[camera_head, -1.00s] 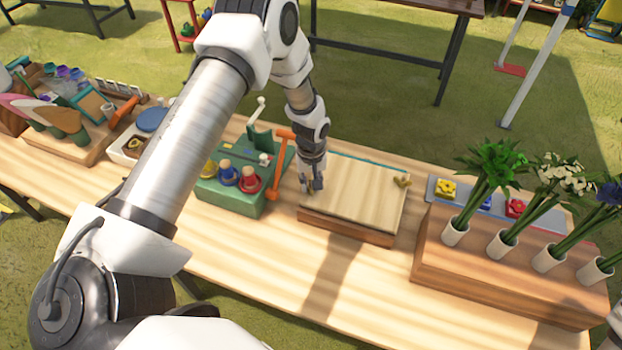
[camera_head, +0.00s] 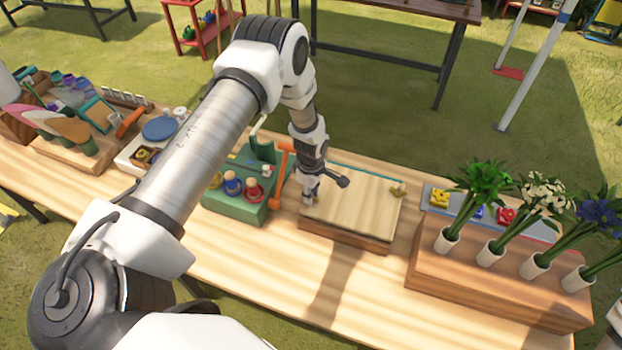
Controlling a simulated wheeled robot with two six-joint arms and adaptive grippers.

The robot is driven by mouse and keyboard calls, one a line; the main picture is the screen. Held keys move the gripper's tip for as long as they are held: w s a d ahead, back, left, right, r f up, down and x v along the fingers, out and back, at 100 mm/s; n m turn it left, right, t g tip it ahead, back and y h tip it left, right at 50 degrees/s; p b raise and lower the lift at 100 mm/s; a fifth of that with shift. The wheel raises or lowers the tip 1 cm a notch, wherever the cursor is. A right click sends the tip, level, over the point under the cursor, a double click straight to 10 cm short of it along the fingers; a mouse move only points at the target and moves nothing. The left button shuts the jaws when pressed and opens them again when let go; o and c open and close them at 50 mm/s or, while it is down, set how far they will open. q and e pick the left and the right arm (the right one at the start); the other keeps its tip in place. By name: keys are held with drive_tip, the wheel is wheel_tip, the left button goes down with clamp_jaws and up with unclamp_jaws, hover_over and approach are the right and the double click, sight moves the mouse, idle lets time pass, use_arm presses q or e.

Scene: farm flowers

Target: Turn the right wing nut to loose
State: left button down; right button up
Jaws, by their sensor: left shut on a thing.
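A wooden flower press (camera_head: 352,213) lies flat on the table, with a pale top board and a darker base. The right wing nut (camera_head: 398,191), small and brass-coloured, sits at the board's right side with nothing touching it. My left gripper (camera_head: 310,199) reaches down to the board's left side, well apart from the right wing nut. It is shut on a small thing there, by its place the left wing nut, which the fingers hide. My right gripper is out of view.
A green box (camera_head: 236,208) with coloured knobs and an orange lever (camera_head: 279,185) stands close left of my gripper. To the right, a wooden block (camera_head: 490,281) holds several flowers in white tubes. The table's front strip is clear.

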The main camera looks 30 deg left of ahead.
use_arm(q)
drive_tip(key=shift+s+n+p, duration=0.1)
drive_tip(key=shift+n+p, duration=0.2)
drive_tip(key=shift+n, duration=0.8)
drive_tip(key=c, duration=1)
unclamp_jaws()
drive_tip(key=shift+r, duration=0.25)
wheel_tip(320, 180, up, 12)
drive_tip(key=shift+f, duration=0.25)
